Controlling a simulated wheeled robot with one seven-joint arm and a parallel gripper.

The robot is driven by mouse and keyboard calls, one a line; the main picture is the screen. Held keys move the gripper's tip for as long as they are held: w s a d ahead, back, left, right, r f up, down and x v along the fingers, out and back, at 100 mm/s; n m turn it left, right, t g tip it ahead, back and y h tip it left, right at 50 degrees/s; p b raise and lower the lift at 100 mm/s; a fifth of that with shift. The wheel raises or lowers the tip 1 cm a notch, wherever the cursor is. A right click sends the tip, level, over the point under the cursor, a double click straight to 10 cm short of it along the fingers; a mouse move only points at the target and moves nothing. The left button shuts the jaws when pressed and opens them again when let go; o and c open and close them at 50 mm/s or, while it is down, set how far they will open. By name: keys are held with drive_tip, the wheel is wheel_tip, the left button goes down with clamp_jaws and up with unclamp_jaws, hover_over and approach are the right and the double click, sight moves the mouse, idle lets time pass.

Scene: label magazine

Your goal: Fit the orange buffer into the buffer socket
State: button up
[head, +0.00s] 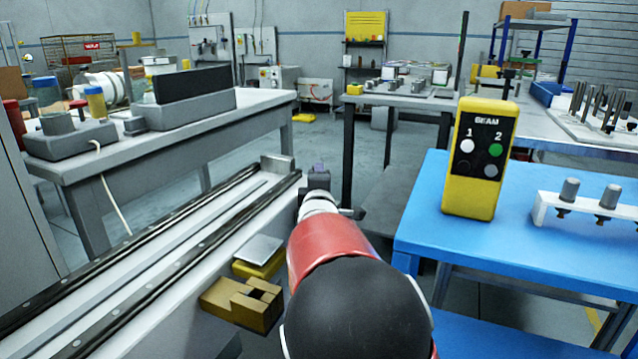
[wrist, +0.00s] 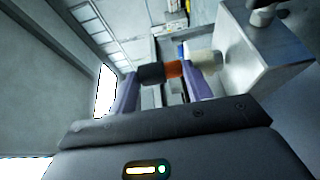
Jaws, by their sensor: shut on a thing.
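My gripper (wrist: 162,82) has two purple fingers, and the orange buffer (wrist: 175,69) shows between them in the wrist view. The buffer has a black end (wrist: 152,73) on the left and an orange part on the right. A pale cylindrical piece (wrist: 204,62) lies just right of the orange part, beside a grey block (wrist: 265,60). I cannot tell whether it is the buffer socket, or whether it touches the buffer. In the head view my gripper (head: 318,172) is small, beyond my red and black arm, near the far end of the rail; the buffer is not discernible there.
A long rail bed (head: 150,255) with an end block (head: 277,166) runs along the left of my arm. A wooden block (head: 242,303) and a yellow block (head: 260,262) lie beside it. A blue table (head: 420,235) with a yellow BEAM box (head: 480,155) stands right.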

drive_tip(key=shift+f, duration=0.35)
